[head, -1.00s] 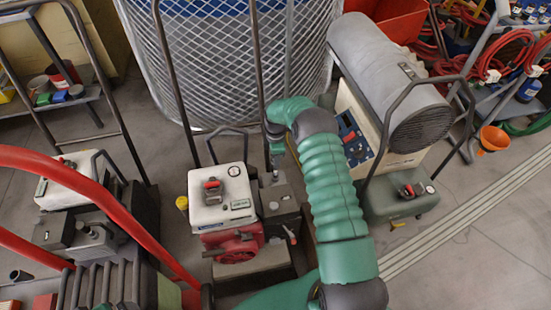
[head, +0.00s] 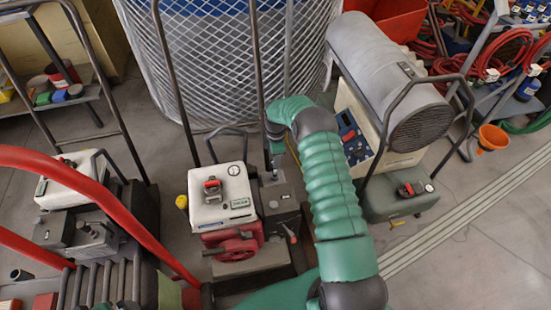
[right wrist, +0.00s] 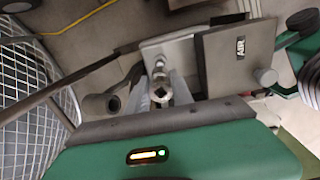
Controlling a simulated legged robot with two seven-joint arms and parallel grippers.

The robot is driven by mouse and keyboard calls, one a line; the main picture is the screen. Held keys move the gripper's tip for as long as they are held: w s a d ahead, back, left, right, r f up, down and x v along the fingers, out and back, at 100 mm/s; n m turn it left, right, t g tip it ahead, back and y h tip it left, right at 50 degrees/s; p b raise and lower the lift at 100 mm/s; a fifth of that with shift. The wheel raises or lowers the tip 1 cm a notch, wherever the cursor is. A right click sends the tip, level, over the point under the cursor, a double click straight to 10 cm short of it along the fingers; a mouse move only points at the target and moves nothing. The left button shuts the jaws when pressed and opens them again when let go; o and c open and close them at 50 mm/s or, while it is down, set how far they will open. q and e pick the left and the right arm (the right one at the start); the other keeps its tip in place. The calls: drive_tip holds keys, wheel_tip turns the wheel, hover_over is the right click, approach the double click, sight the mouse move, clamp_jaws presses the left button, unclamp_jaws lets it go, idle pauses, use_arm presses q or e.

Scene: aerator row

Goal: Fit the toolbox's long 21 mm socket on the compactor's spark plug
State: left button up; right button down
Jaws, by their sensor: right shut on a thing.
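The compactor (head: 222,205) stands in the middle of the head view, with a white tank, a red starter housing and a grey box at its right. My right gripper (head: 273,145) is over the grey box's back edge. In the right wrist view, my right gripper (right wrist: 161,92) is shut on a bright metal socket (right wrist: 162,92), whose round end shows between the fingers. The spark plug (right wrist: 159,66) shows as a small pale tip just past the socket, beside the grey box. I cannot tell whether they touch. My left gripper and the toolbox are not clearly in view.
Dark handle bars (head: 175,85) rise behind the compactor. A similar machine (head: 80,190) and a red bar (head: 110,200) are at the left. A grey cylindrical heater (head: 390,80) stands at the right. A mesh cage (head: 220,70) is behind.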

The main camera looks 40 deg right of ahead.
drive_tip(key=shift+f, duration=0.15)
drive_tip(key=shift+f+b, duration=1.9)
drive_tip(key=shift+f, duration=0.75)
drive_tip(key=shift+f, duration=0.1)
drive_tip(key=c, duration=1)
unclamp_jaws()
drive_tip(key=shift+c, duration=0.2)
wheel_tip(320, 180, up, 7)
drive_tip(key=p, duration=0.5)
